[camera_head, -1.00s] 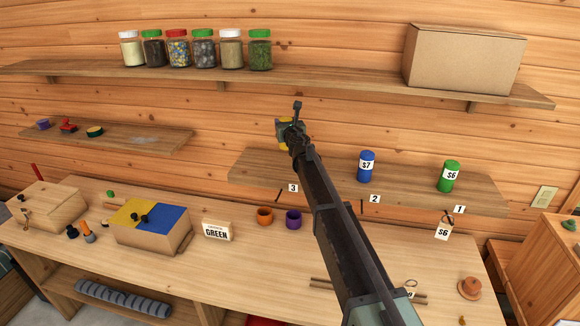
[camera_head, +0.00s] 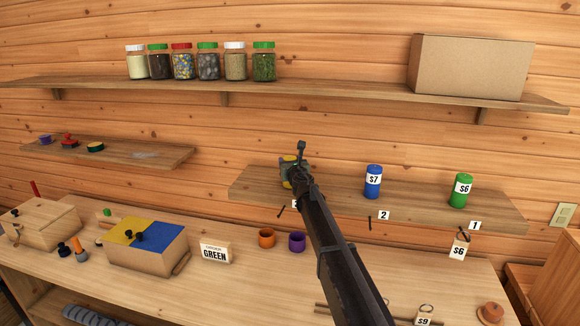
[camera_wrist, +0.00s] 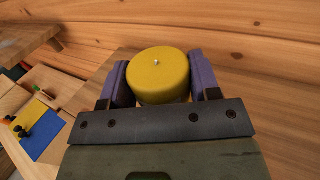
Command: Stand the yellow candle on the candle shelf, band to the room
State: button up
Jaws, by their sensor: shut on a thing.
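My gripper (camera_head: 293,172) is shut on the yellow candle (camera_wrist: 158,72), one finger on each side. The candle looks upright, with its round top and wick facing the wrist camera. In the head view only a little yellow shows past my gripper. It is at the left end of the candle shelf (camera_head: 335,188), near the partly hidden number 3. I cannot tell whether its base touches the shelf. Its band is hidden. On the shelf, the blue candle (camera_head: 373,182) with a $7 band stands above number 2, and the green candle (camera_head: 461,190) with a $6 band above number 1.
A $6 tag (camera_head: 459,248) hangs under number 1. An upper shelf (camera_head: 330,92) holds several jars and a cardboard box (camera_head: 470,68). The bench below holds an orange cup (camera_head: 266,238), a purple cup (camera_head: 297,242) and a GREEN sign (camera_head: 215,252).

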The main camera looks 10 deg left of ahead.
jog(key=o, duration=1.1)
jog(key=shift+f, duration=0.1)
jog(key=shift+o, duration=0.2)
jog(key=v, duration=1.2)
jog(key=shift+r, duration=0.25)
jog(key=shift+d, duration=0.1)
